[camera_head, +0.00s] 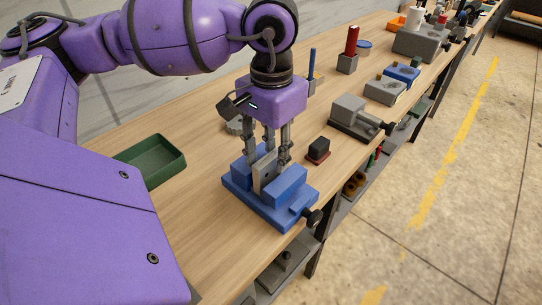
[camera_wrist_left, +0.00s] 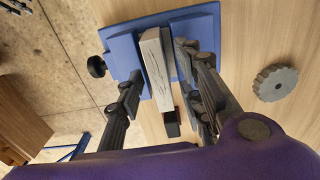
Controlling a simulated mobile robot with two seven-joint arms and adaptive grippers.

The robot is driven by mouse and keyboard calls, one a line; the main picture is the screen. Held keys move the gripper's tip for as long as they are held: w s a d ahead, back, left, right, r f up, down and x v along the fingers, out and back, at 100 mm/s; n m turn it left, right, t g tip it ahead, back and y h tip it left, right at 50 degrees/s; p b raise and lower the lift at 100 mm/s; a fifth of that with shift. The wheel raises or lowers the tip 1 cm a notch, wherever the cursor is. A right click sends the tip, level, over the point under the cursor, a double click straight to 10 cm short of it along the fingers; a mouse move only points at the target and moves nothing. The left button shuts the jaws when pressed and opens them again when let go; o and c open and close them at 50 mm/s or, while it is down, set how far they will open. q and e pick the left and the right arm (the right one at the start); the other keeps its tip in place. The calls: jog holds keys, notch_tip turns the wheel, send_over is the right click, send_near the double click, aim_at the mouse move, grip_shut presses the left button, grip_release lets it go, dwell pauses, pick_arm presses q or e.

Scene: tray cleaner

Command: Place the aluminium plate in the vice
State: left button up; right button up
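The aluminium plate (camera_head: 266,172) is a light grey slab standing upright between the jaws of the blue vice (camera_head: 284,184). Its lower edge is hidden by the jaws, so its depth in the slot cannot be told. In the left wrist view the plate (camera_wrist_left: 155,62) lies along the gap of the blue vice (camera_wrist_left: 122,45). My left gripper (camera_head: 268,155) points down over the vice. It is open, its fingers on both sides of the plate with narrow gaps, as the left wrist view shows (camera_wrist_left: 158,70). My right gripper is not in view.
A green tray (camera_head: 152,160) lies to the left. A black block on a red base (camera_head: 318,149) and a grey vice (camera_head: 355,118) stand to the right. A grey disc (camera_wrist_left: 275,83) lies behind the blue vice. The wooden table is clear in front of the tray.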

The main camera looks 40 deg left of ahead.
aim_at(272, 156)
pick_arm(q)
notch_tip(272, 156, up, 11)
jog(key=shift+f, duration=0.15)
dwell(0.4)
